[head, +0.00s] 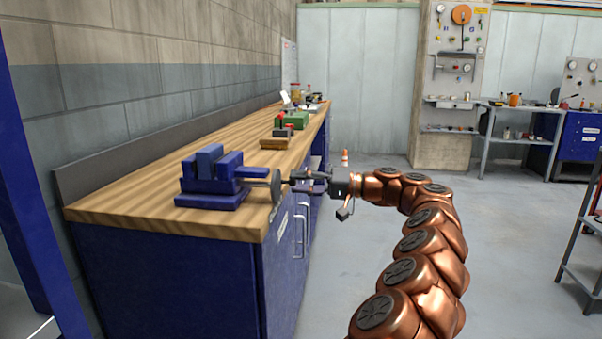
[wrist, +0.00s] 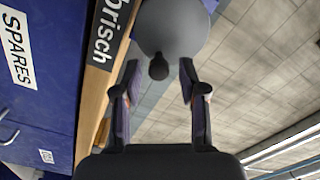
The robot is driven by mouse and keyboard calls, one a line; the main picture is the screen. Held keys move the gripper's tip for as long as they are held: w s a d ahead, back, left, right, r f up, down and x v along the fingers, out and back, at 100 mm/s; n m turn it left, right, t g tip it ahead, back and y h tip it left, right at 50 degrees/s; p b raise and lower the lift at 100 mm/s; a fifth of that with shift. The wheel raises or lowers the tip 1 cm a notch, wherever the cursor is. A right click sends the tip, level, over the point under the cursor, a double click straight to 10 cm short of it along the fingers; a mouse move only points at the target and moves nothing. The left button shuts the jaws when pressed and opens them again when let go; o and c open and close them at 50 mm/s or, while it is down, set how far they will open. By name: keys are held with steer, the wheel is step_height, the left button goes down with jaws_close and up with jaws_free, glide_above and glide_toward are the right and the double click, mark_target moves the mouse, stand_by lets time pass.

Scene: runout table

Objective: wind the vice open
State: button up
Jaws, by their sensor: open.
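The blue vice (head: 208,187) sits on the near end of the wooden bench. A lighter blue block (head: 209,160) stands upright at its jaws; I cannot tell whether it is clamped. A screw runs right from the vice to a grey round handwheel (head: 276,185) by the bench's front edge. In the wrist view the grey handwheel (wrist: 178,28) fills the top middle, with a dark knob (wrist: 158,68) on its face. My gripper (head: 296,182) is open at the wheel. In the wrist view its fingertips lie on either side of the knob, with gaps visible. Contact is not visible.
The bench top (head: 150,208) carries a wooden block (head: 274,143) and a green item (head: 293,120) farther back. Blue cabinet doors with handles (head: 299,237) are below. A wall stands behind the bench. The floor (head: 385,168) beyond my arm is clear, with a small orange-white cone (head: 345,158).

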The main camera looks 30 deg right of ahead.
steer(key=m+p, duration=1.8)
steer(key=p, duration=0.9)
steer(key=shift+f+p, duration=0.2)
steer(key=shift+p, duration=0.15)
